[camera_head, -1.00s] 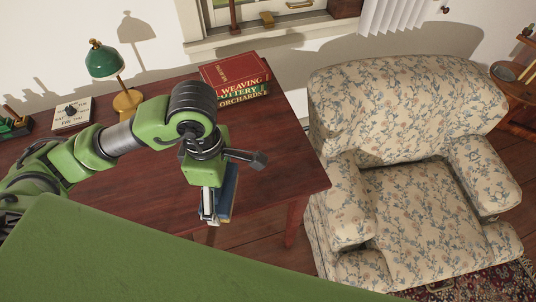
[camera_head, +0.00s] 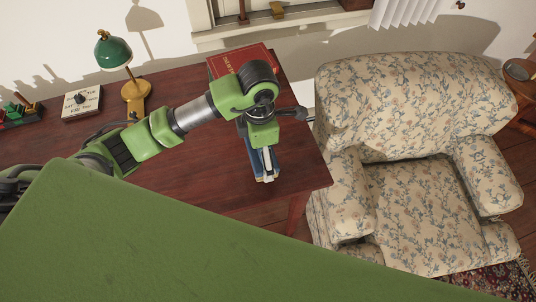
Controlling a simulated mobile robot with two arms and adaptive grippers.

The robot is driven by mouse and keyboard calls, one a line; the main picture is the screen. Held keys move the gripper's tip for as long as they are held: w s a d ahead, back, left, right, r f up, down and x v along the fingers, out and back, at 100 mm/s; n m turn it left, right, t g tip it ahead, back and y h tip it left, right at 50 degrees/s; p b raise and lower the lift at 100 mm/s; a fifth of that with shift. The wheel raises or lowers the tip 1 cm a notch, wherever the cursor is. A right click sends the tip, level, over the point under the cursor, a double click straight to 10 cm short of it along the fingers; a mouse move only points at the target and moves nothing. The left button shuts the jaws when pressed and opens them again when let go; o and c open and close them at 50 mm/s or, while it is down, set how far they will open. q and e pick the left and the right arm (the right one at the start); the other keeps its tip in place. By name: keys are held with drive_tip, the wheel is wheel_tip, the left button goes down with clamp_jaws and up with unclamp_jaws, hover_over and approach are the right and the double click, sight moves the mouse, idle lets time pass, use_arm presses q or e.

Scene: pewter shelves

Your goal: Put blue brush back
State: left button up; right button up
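My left gripper (camera_head: 265,174) comes in from the left and points down over the right part of the dark red-brown desk (camera_head: 215,175). Blue and pale narrow parts show at its fingers. I cannot tell whether they are finger parts or a held thing, nor whether the fingers are open or shut. No blue brush can be clearly made out in this view. My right gripper is not in view.
A red book (camera_head: 232,61) lies at the back of the desk, partly behind my arm. A green-shaded lamp (camera_head: 112,51), a white block with a dark knob (camera_head: 82,101) and small coloured items (camera_head: 18,112) stand left. A floral armchair (camera_head: 415,110) stands right.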

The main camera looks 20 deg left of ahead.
use_arm(q)
drive_tip(key=w+f, duration=0.1)
drive_tip(key=w+d+f, duration=0.1)
drive_tip(key=f, duration=0.1)
drive_tip(key=shift+w, duration=0.1)
wheel_tip(320, 180, down, 2)
drive_tip(key=shift+f+p, duration=0.1)
drive_tip(key=shift+p, duration=0.7)
drive_tip(key=shift+f, duration=0.5)
drive_tip(key=shift+w+f, duration=0.1)
drive_tip(key=o, duration=0.9)
